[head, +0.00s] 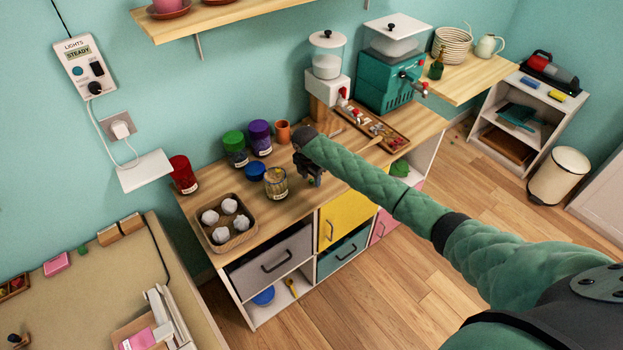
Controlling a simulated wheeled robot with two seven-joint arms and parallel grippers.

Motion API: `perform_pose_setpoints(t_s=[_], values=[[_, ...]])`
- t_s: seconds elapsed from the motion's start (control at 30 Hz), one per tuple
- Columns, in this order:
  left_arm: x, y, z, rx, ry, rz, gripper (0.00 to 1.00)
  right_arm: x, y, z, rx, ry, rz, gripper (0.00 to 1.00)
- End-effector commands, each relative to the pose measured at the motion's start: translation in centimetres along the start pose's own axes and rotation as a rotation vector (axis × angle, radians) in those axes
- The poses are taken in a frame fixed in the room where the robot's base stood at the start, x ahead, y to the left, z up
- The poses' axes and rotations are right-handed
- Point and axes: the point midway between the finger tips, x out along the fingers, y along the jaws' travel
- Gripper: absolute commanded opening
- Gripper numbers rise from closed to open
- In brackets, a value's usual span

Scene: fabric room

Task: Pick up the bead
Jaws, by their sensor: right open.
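I cannot make out a single bead for certain. An open glass jar (276,187) with small yellowish contents stands on the wooden cabinet top, and these contents are too small to identify. My right gripper (312,182) is just right of the jar, low over the cabinet top. It is open, and I see nothing held in it. My sleeved right arm comes in from the right and hides part of the cabinet top. My left gripper is out of view.
A blue lid (255,171), green jar (235,150), purple jar (260,138), red jar (183,175) and orange cup (283,132) stand nearby. A basket (220,246) holds several white lumps. A tray of small items (401,146) lies behind my arm, near a teal machine (383,84).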

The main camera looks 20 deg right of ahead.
Motion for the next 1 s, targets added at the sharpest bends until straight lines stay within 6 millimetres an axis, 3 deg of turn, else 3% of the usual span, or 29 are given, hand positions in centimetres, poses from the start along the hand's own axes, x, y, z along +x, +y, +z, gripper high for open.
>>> perform_pose_setpoints(t_s=[0.3, 0.53, 1.0], values=[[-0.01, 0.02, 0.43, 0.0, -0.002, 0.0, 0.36, 0.44, 0.0, -0.03, 0.0, 0.0, 0.001, 0.44], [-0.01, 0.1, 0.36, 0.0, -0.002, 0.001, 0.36, 0.41, 0.01, -0.03, 0.0, 0.0, 0.001, 0.01], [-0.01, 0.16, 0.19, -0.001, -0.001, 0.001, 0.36, 0.39, 0.01, -0.02, 0.0, 0.0, 0.001, 0.0]])
